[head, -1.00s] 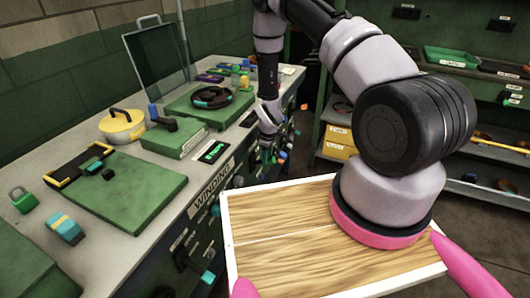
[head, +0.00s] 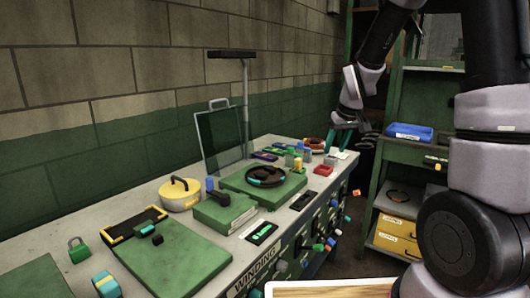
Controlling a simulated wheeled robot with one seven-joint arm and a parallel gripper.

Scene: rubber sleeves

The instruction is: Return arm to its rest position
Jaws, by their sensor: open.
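My gripper (head: 340,143) shows in the head view near the far right end of the workbench. Its teal fingers point down and are apart, with nothing seen between them. It hangs close to an orange-brown round part (head: 315,144); I cannot tell whether it is above the bench top or just past its edge. My arm runs from the right side of the picture, up out of the top, and back down to the gripper.
The workbench (head: 182,210) holds a yellow lidded pot (head: 181,194), green plates, a dark ring (head: 267,176), a clear upright panel (head: 221,138) and small coloured blocks. A green shelf with a blue tray (head: 409,132) and yellow bins (head: 397,225) stands behind, right. Floor shows between them.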

